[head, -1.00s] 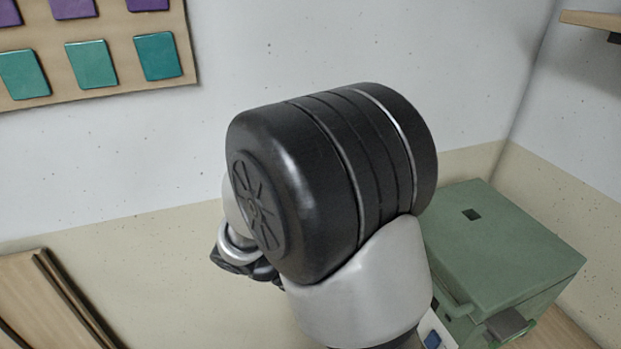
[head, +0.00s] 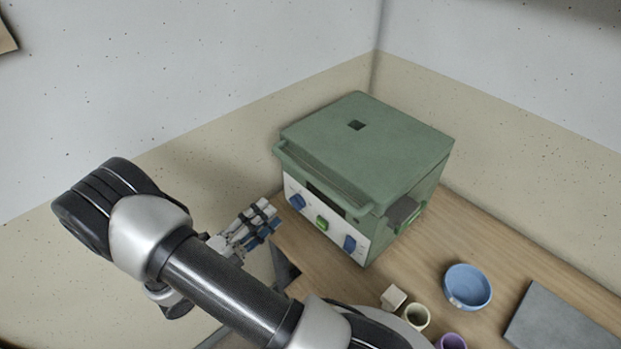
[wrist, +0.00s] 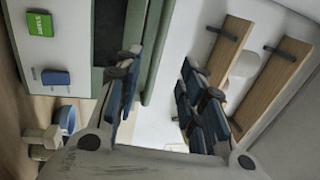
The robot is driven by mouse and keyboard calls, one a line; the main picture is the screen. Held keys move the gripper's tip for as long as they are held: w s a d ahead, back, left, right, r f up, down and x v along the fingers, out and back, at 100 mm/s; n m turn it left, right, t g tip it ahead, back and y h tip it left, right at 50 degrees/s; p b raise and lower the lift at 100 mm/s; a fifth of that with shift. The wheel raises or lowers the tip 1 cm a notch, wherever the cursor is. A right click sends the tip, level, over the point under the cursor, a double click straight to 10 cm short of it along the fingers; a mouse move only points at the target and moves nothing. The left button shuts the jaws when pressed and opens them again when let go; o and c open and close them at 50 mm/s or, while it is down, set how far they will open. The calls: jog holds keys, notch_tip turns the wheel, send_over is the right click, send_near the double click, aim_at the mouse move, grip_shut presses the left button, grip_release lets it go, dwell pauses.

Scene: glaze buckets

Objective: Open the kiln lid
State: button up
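The green kiln (head: 385,222) stands on the wooden table with its lid (head: 370,145) shut flat. A handle bar (head: 325,178) runs along the lid's front edge. The white front panel has blue knobs and a green switch (head: 321,222). My gripper (head: 266,214) is in front of the kiln's left front corner, apart from the handle. In the wrist view my gripper (wrist: 158,85) is open and empty, its blue-padded fingers spread. The kiln's green edge (wrist: 153,60) shows behind and beside the left finger there.
A blue bowl (head: 468,286), a beige block (head: 393,297), a pale green cup (head: 415,316) and a purple cup (head: 451,341) stand right of the kiln. A grey slab (head: 555,325) lies farther right. Wooden shelves (wrist: 270,85) show in the wrist view. Walls close in behind the kiln.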

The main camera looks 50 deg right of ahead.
aim_at(311, 175)
jog(key=b+x, duration=0.2)
jog(key=x, duration=1.3)
jog(key=shift+c, duration=0.2)
jog(key=shift+a, duration=0.1)
grip_shut()
